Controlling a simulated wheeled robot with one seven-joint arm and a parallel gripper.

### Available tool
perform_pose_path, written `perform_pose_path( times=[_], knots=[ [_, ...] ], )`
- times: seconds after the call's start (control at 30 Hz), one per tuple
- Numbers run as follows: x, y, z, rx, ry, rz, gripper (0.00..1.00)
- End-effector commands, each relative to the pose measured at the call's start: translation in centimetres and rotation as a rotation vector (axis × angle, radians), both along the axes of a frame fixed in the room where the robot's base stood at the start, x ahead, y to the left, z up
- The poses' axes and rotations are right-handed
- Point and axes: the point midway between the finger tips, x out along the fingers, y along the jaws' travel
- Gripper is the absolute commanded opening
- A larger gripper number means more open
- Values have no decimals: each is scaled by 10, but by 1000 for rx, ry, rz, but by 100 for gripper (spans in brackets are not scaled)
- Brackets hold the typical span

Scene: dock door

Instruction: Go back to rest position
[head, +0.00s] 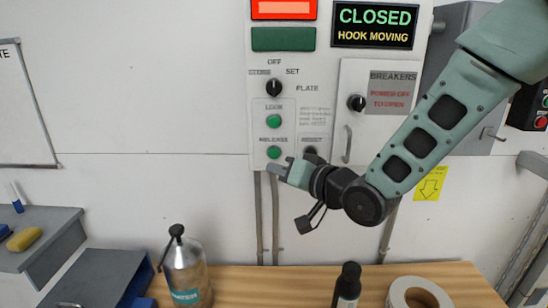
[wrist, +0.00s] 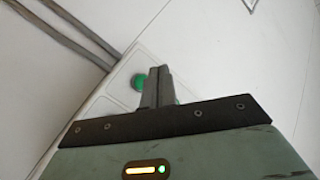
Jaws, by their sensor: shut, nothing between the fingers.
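My gripper (head: 280,170) is in front of the lower part of the white control panel (head: 320,140), close to the green release button (head: 273,152). In the wrist view the two fingers of my gripper (wrist: 158,72) are together, with nothing between them. A green button (wrist: 138,81) shows just left of the fingertips there, and another green patch is partly hidden behind them. Whether the fingertips touch the panel I cannot tell. The panel's display (head: 375,26) reads CLOSED, HOOK MOVING. The selector knob (head: 274,88) and the green lock button (head: 273,121) are above the release button.
A wooden bench (head: 240,285) runs below, holding a water bottle (head: 187,275), a dark bottle (head: 347,285) and a tape roll (head: 418,293). A breaker door (head: 378,125) is behind my arm. Grey cabinets (head: 40,235) stand at left.

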Motion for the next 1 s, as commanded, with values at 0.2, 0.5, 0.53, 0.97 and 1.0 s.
perform_pose_path(
  times=[0.2,0.5,0.53,0.97,1.0],
  knots=[
    [-2,0,0,0,-1,-1,0],
    [-14,2,-12,-90,35,7,0],
    [-19,2,-17,-126,51,9,0],
    [-185,-53,-105,-876,446,225,0],
    [-204,-62,-109,-933,486,260,0]
  ],
)
